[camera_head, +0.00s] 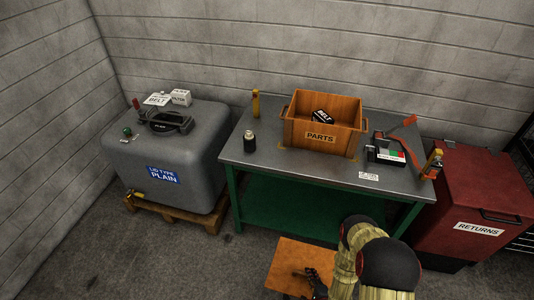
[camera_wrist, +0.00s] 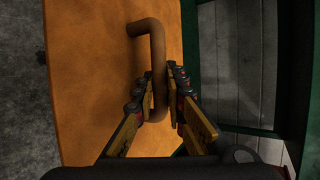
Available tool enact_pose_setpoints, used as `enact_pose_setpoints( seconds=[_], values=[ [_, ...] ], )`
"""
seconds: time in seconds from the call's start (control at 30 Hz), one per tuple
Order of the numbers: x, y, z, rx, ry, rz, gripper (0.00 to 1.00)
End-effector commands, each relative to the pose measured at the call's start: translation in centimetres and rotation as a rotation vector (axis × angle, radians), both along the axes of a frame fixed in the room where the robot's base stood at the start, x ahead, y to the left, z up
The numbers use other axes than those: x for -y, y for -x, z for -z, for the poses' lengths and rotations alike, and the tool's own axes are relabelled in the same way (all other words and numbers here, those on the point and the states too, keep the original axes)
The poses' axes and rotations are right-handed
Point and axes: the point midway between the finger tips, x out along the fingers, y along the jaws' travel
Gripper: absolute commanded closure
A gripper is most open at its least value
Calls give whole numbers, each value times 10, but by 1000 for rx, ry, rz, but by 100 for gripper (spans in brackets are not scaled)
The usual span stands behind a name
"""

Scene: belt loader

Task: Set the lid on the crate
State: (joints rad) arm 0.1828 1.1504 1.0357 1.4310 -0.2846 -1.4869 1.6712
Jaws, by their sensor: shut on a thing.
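The wooden crate (camera_head: 308,133), labelled PARTS, stands open on the table, with a dark box marked BELT (camera_head: 323,116) inside it. The flat orange-brown lid (camera_head: 288,262) is in front of the table, low in the head view, partly hidden by my arm. In the wrist view the lid (camera_wrist: 88,70) fills the left half, with a brown bent handle (camera_wrist: 157,50) on it. My gripper (camera_wrist: 160,88) is shut on that handle, one finger on each side. In the head view my gripper (camera_head: 314,284) shows dark over the lid.
A grey tank (camera_head: 200,150) stands left, a red RETURNS bin (camera_head: 475,200) right.

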Motion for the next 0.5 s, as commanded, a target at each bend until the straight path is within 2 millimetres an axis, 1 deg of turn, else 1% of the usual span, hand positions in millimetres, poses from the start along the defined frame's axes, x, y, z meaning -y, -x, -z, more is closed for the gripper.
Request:
enact_pose_setpoints(
  seconds=[0.17, 0.5],
  values=[
    [-1, -8, -34, 4, 1, 11, 100],
    [-2, -25, -114, 6, 0, 43, 100]
  ],
)
